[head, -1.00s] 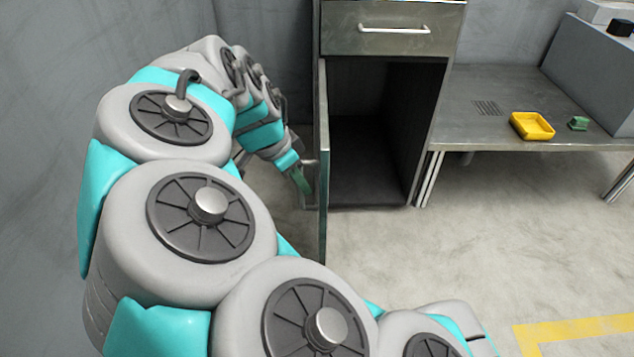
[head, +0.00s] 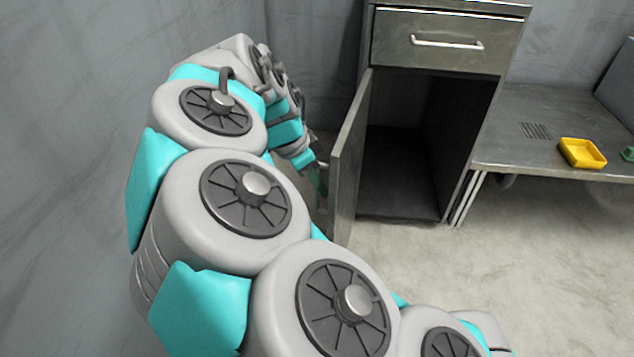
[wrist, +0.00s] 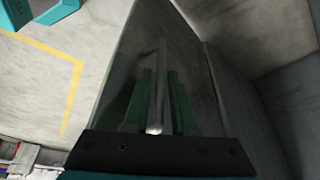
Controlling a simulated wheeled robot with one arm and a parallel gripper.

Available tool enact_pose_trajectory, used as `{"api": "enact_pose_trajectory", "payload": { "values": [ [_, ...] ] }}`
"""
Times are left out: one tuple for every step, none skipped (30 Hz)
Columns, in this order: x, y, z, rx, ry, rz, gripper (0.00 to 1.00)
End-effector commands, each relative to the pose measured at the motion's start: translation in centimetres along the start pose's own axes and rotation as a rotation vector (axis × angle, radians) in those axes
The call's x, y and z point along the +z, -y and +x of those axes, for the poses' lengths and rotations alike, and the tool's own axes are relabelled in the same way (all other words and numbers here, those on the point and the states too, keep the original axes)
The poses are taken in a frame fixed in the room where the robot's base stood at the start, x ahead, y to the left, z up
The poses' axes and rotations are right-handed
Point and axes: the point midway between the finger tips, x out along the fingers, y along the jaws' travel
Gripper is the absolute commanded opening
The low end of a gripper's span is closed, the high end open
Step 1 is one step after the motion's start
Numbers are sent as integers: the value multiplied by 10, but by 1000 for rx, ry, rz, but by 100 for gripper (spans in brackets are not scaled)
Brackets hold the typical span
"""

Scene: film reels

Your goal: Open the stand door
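The stand (head: 440,42) is a grey metal cabinet with a drawer on top and an open, dark compartment below. Its door (head: 350,150) is hinged on the compartment's left side and stands swung well outward, its inner face showing. My gripper (head: 318,182) is on the door's outer side, partly hidden by the door and my arm. In the wrist view the door's outer face (wrist: 195,70) fills the middle. The upright bar handle (wrist: 157,85) lies between the two green fingers of my gripper (wrist: 157,98), which are close together on it.
A metal bench (head: 510,110) adjoins the stand on the right, carrying a yellow tray (head: 582,153) and a green item (head: 628,154). A grey wall (head: 70,120) runs along the left. The floor (head: 530,270) in front is clear.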

Motion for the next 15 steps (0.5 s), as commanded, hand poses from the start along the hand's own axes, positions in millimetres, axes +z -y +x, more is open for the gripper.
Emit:
{"api": "enact_pose_trajectory", "payload": {
  "values": [
    [0, 0, 0, 0, 0, 0, 32],
    [0, 0, 0, 0, 1, 0, 35],
    [0, 0, 0, 0, 1, 0, 40],
    [0, 0, 0, 0, 1, 0, 43],
    [1, 0, 0, 0, 1, 0, 45],
    [1, 0, 0, 0, 1, 0, 45],
    [1, 0, 0, 0, 2, 0, 45],
    [1, 0, 0, 1, 2, 0, 45],
    [1, 0, 0, 1, 2, 0, 45],
    [1, 0, 0, 1, 2, 0, 45],
    [1, 0, 0, 1, 2, 0, 45],
    [1, 0, 0, 1, 2, 0, 45],
    [1, 0, -1, 1, 2, 0, 45],
    [1, 0, -2, 0, 2, -1, 45],
    [1, 0, -4, 0, 2, -1, 45]
  ]
}}
